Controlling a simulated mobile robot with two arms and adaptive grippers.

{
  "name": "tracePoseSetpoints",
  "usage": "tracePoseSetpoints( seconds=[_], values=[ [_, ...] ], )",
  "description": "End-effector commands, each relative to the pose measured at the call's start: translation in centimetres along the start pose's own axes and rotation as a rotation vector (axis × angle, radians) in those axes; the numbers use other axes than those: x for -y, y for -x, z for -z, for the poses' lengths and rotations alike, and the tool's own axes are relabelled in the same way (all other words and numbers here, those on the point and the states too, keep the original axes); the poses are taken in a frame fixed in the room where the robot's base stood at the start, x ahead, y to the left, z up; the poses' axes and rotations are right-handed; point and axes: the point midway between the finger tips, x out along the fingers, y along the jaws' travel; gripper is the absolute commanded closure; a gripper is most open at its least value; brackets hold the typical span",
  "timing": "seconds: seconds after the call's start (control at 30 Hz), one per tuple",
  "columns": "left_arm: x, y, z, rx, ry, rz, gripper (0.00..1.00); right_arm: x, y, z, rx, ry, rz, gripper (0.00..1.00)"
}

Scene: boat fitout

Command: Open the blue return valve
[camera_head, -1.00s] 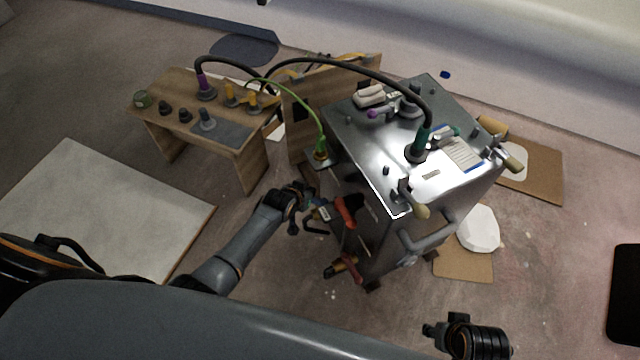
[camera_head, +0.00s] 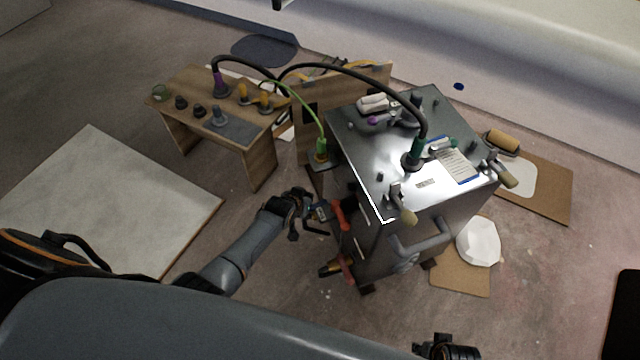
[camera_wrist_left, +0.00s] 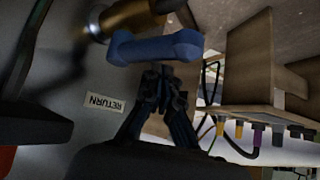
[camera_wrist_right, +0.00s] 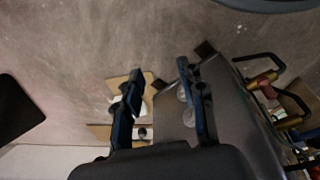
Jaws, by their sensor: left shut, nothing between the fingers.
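In the left wrist view, the blue valve handle (camera_wrist_left: 155,47) lies crosswise in front of a brass valve body (camera_wrist_left: 128,18). An upside-down RETURN label (camera_wrist_left: 104,103) is on the panel beside it. My left gripper (camera_wrist_left: 163,72) is shut, with nothing between its fingers. Its tips are right at the handle's edge; I cannot tell whether they touch. In the head view my left gripper (camera_head: 312,212) is at the left side of the metal cabinet (camera_head: 368,160), where the valve is mostly hidden. My right gripper (camera_wrist_right: 160,78) is open and empty.
A red handle (camera_head: 338,213) and a lower red lever (camera_head: 347,268) project from the cabinet near my left gripper. A wooden bench (camera_head: 258,165) with connectors stands at the left, with hoses running to the cabinet top.

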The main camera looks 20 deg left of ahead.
Motion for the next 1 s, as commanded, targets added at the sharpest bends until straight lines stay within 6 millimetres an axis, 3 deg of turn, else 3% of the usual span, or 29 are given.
tracePoseSetpoints(
  seconds=[0.4, 1.0],
  values=[
    [-0.6, 1.1, -1.1, 0.002, 0.000, -0.001, 1.00, 0.3, -4.3, -4.2, 0.035, 0.007, 0.004, 0.60],
    [-1.2, 1.3, -2.2, 0.016, 0.001, -0.004, 1.00, 0.3, -5.6, -5.8, 0.044, 0.009, 0.005, 0.60]
  ],
)
